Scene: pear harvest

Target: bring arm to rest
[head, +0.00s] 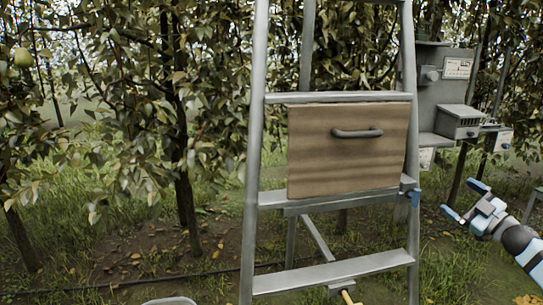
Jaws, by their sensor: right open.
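My right gripper (464,200) comes in from the right edge with blue-tipped fingers spread apart. It is open, with nothing between its fingers, and it appears in front of the grass to the right of the ladder. My left gripper and left arm are out of view.
A grey metal ladder (254,150) stands in the middle. A wooden drawer front with a dark handle (345,155) sits between its rails. A grey box with a dial (447,85) is behind at the right. A pear (22,57) hangs far left among trees. Grass is open around my gripper.

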